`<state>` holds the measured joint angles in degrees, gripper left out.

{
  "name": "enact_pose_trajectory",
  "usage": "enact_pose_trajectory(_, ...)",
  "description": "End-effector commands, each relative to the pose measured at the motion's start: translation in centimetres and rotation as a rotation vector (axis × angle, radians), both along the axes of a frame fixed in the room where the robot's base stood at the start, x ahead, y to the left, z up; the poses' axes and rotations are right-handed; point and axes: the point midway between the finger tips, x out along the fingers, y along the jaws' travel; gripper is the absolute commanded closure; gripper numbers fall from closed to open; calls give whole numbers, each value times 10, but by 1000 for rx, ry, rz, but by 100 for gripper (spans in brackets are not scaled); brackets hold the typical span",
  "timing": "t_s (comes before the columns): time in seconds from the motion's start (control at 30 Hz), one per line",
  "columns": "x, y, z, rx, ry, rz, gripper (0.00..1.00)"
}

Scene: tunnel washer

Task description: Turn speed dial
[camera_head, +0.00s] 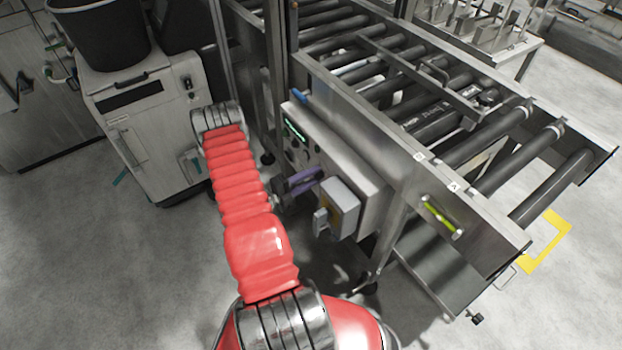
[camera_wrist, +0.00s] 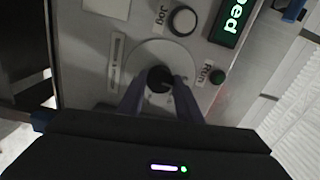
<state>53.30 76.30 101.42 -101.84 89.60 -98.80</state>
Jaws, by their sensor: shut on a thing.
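The speed dial (camera_wrist: 159,78) is a small black knob on a round pale plate on the grey control panel. It shows in the wrist view, upper middle. My gripper (camera_wrist: 160,88) reaches up to it with two dark purple-grey fingers, one on each side of the knob, shut on it. In the head view my gripper (camera_head: 318,174) is at the front of the control box (camera_head: 338,150), below the roller conveyor. The dial itself cannot be made out there.
A grey-and-yellow switch box (camera_head: 338,207) sits right beside my gripper. The roller conveyor (camera_head: 440,115) stands above.

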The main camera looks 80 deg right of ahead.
Motion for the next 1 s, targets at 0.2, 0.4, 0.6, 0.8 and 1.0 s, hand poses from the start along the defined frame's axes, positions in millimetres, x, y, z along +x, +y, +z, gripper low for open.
enact_pose_trajectory(0.2,3,-1,-2,55,53,10,90)
enact_pose_trajectory(0.4,3,-1,-2,69,69,10,90)
enact_pose_trajectory(0.6,3,-1,-3,70,69,10,90)
enact_pose_trajectory(0.8,3,0,-2,69,70,9,60)
enact_pose_trajectory(1.0,2,0,-2,67,70,5,49)
